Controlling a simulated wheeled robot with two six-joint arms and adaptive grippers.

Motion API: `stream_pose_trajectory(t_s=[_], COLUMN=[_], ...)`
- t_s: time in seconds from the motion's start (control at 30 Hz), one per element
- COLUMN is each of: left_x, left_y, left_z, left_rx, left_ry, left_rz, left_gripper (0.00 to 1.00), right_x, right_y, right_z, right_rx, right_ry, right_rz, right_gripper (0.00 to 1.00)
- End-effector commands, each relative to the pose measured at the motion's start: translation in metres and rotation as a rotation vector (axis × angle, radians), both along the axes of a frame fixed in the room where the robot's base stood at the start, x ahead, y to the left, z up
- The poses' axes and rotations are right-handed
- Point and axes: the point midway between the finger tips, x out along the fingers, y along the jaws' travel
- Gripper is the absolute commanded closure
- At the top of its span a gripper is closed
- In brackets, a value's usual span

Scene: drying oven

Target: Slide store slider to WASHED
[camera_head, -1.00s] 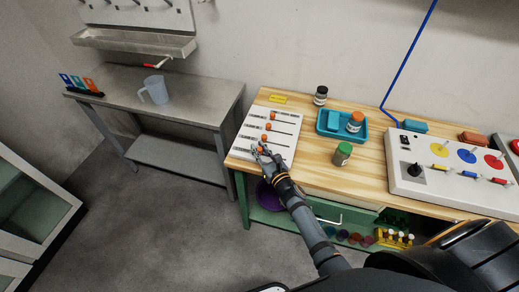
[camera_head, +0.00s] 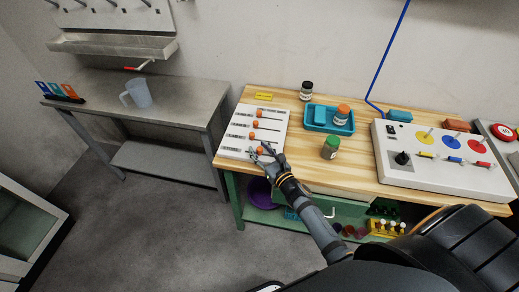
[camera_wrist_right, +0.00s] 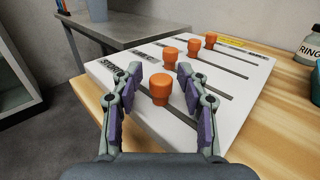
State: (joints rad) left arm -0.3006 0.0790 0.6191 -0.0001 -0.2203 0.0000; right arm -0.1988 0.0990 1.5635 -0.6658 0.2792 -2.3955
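The white slider panel (camera_head: 243,146) lies at the left end of the wooden bench, with several orange knobs in parallel slots. The nearest row reads STORE in the right wrist view. Its orange knob (camera_wrist_right: 160,88) stands between the fingers of my right gripper (camera_wrist_right: 157,80), with gaps visible on both sides, so the gripper looks open around it. In the head view this knob (camera_head: 259,151) sits farther right along its slot than the other knobs, beside my right gripper (camera_head: 266,153). I cannot read a WASHED mark. My left gripper is not in view.
Behind the knob are other orange knobs (camera_wrist_right: 170,53). A grey metal table (camera_head: 190,100) with a jug (camera_head: 138,92) is at left.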

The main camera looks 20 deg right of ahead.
Motion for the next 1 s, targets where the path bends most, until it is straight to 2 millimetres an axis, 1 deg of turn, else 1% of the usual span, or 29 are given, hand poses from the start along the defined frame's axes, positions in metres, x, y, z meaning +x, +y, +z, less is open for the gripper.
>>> stream_pose_trajectory(t_s=[0.23,0.33,0.47,0.6,0.7,0.83,1.0], left_x=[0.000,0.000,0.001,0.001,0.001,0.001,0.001], left_y=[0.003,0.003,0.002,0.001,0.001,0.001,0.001], left_z=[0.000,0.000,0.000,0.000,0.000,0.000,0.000], left_rx=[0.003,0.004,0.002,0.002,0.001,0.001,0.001], left_ry=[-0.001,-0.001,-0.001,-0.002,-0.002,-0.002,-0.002], left_rz=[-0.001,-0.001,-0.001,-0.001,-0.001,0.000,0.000], left_gripper=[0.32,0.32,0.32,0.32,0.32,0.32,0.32], right_x=[0.000,-0.007,-0.033,-0.068,-0.090,-0.109,-0.118], right_y=[0.000,-0.002,-0.007,-0.013,-0.017,-0.021,-0.023], right_z=[0.001,0.000,-0.001,0.000,-0.001,0.000,0.000], right_rx=[-0.001,0.000,-0.002,-0.001,-0.001,0.000,-0.001], right_ry=[-0.002,0.000,0.003,0.002,0.002,0.001,-0.001], right_rz=[0.000,0.000,0.001,0.002,0.002,0.001,0.000], right_gripper=[0.56,0.56,0.56,0.56,0.56,0.56,0.56])
